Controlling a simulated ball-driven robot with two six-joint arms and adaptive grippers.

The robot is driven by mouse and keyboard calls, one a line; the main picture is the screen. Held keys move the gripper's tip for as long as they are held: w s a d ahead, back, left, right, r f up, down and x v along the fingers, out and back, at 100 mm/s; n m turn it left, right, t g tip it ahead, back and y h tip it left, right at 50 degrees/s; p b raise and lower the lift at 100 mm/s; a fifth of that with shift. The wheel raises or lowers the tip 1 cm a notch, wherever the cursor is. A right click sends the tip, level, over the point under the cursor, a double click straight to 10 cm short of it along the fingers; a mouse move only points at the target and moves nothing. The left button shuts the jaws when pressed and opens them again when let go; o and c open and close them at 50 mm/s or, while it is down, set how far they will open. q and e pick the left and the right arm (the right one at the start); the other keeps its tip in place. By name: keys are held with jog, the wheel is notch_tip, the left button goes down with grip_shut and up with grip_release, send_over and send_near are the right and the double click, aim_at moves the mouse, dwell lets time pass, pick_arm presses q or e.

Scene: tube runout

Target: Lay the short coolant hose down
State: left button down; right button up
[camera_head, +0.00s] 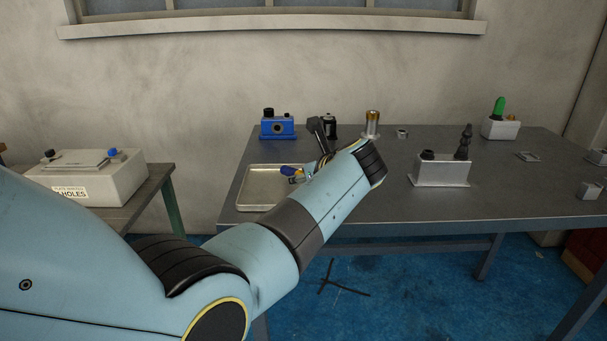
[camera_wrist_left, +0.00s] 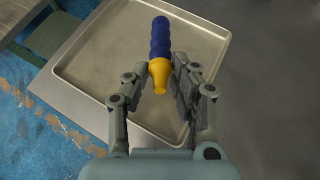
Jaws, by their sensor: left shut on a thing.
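The short coolant hose (camera_wrist_left: 161,40) is a blue segmented piece with a yellow end. In the left wrist view my left gripper (camera_wrist_left: 159,73) is shut on it near the yellow end, and its blue part points away from the gripper. The hose also shows small in the head view (camera_head: 287,170), over the shallow metal tray (camera_head: 249,205). The tray is otherwise empty in the left wrist view (camera_wrist_left: 85,107). I cannot tell whether the hose touches the tray floor. My left forearm hides part of the tray's right side in the head view. My right gripper is not in view.
The tray sits at the left front of the grey table (camera_head: 420,205). Behind it are a blue device (camera_head: 278,127) and a metal cylinder (camera_head: 371,124). A grey block with black fittings (camera_head: 441,171) stands to the right. A white box (camera_head: 88,178) is on the left bench.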

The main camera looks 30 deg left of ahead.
pick_arm(q)
jog(key=shift+f, duration=0.1)
dwell(0.4)
jog(key=shift+f, duration=0.65)
jog(key=c, duration=0.9)
grip_release()
jog(key=shift+c, duration=0.2)
jog(key=shift+o, duration=0.4)
jog(key=o, duration=0.5)
notch_tip(320, 180, up, 7)
jog(key=p, duration=0.8)
jog(key=shift+r, duration=0.15)
